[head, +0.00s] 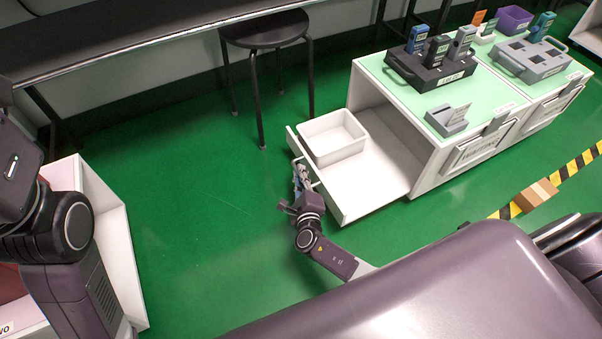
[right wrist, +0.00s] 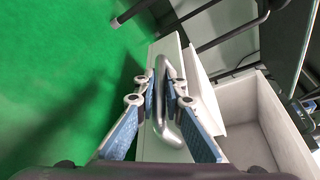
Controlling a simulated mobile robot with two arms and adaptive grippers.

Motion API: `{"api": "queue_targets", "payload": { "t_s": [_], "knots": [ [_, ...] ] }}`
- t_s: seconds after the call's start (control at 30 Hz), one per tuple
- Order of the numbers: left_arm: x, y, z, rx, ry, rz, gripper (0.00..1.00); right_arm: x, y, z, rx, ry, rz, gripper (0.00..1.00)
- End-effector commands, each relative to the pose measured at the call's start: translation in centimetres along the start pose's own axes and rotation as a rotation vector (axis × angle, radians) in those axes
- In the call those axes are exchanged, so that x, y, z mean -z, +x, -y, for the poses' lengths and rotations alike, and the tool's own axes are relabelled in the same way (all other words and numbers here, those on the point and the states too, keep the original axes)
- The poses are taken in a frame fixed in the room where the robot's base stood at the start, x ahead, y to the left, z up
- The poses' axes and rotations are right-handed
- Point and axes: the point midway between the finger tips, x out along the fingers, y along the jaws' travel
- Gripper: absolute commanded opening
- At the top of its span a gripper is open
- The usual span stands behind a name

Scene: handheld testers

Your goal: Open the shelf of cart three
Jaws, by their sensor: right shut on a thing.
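The shelf (head: 375,190) of the nearer white cart (head: 432,160) is pulled out to the left, with a wide open interior showing behind its front panel. My right gripper (head: 299,178) is at the outer side of that front panel. In the right wrist view my right gripper (right wrist: 163,88) is shut on the metal bar handle (right wrist: 168,130), one blue-padded finger on each side. A white bin (head: 333,137) sits on the shelf; it also shows in the right wrist view (right wrist: 262,128). My left arm shows at the left edge, but its gripper is out of view.
Handheld testers in a black holder (head: 432,73) and a grey cradle (head: 447,119) stand on the cart top. A second cart (head: 560,88) adjoins at the right. A black stool (head: 263,30) stands behind the shelf. A small box (head: 537,194) lies by striped tape. Green floor is clear left.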

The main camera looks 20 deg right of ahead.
Motion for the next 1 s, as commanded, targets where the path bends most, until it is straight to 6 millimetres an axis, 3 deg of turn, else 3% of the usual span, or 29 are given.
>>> {"api": "queue_targets", "payload": {
  "t_s": [0.07,0.1,0.23,0.67,1.0],
  "knots": [
    [0.0,0.0,0.0,0.0,0.0,0.001,0.4,0.1,-0.1,-0.1,-0.003,0.0,-0.001,0.0],
    [0.0,0.0,0.0,0.0,0.0,0.001,0.4,0.1,-0.1,-0.1,-0.003,0.0,-0.001,0.13],
    [0.0,0.0,0.0,0.0,0.0,0.002,0.4,0.1,-0.1,-0.1,-0.002,0.0,-0.001,0.27],
    [0.0,0.0,0.1,0.0,0.001,0.002,0.4,-0.3,-0.2,0.4,0.0,0.003,-0.002,0.27],
    [0.0,0.0,0.0,0.0,0.001,0.001,0.4,-2.6,-1.1,4.2,0.006,0.006,0.0,0.27]
  ]
}}
